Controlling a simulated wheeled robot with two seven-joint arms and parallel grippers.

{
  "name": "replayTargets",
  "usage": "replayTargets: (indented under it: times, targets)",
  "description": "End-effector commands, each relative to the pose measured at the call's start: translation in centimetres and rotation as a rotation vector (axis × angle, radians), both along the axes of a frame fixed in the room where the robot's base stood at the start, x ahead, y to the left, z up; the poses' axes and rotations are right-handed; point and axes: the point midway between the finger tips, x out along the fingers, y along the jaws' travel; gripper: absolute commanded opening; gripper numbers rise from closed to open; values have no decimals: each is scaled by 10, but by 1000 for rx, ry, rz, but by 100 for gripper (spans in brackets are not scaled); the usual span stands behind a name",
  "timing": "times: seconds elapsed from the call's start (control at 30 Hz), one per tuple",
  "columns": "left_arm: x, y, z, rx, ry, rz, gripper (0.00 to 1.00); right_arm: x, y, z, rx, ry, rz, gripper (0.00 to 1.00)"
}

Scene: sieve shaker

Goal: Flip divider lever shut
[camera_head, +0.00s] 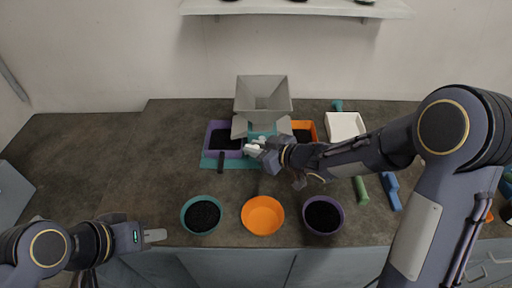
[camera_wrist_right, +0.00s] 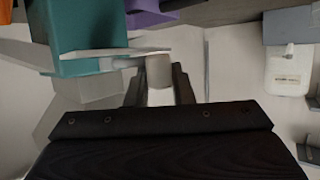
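The sieve shaker has a grey hopper (camera_head: 263,97) on top and a teal base (camera_head: 212,163). Its teal body (camera_wrist_right: 85,35) shows at upper left in the right wrist view. My right gripper (camera_head: 254,148) is at the front of the shaker, just below the hopper. In the right wrist view, a pale rounded piece (camera_wrist_right: 160,72) sits between the dark finger sides, beside a thin pale plate (camera_wrist_right: 115,52). I cannot tell which part is the divider lever or whether it is gripped. My left gripper (camera_head: 154,236) is away at lower left, apart from everything.
A purple bin (camera_head: 209,129) and an orange bin (camera_head: 314,130) flank the shaker. Teal (camera_head: 184,217), orange (camera_head: 263,215) and purple (camera_head: 340,222) bowls line the front. A white tray (camera_head: 346,124) is right. The counter's left side is clear.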

Motion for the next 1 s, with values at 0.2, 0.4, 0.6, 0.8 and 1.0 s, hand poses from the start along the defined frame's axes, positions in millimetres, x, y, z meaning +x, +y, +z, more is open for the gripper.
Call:
replayTargets:
  times: [0.2, 0.4, 0.6, 0.8, 1.0]
  targets:
    - [0, 0, -5, 0, 0, 0, 24, 1, 0, -2, 0, -2, -8, 0]
    - [0, 0, -34, 0, 0, 0, 24, 4, 4, -5, 2, -9, -81, 0]
    - [0, 0, -41, 0, 0, 0, 24, 3, 6, 0, 3, -1, -118, 0]
    - [0, 0, -40, 0, 0, 0, 24, 3, 5, 1, 1, 1, -120, 0]
    - [0, 0, -39, 0, 0, 0, 24, 3, 5, 0, 1, 1, -118, 30]
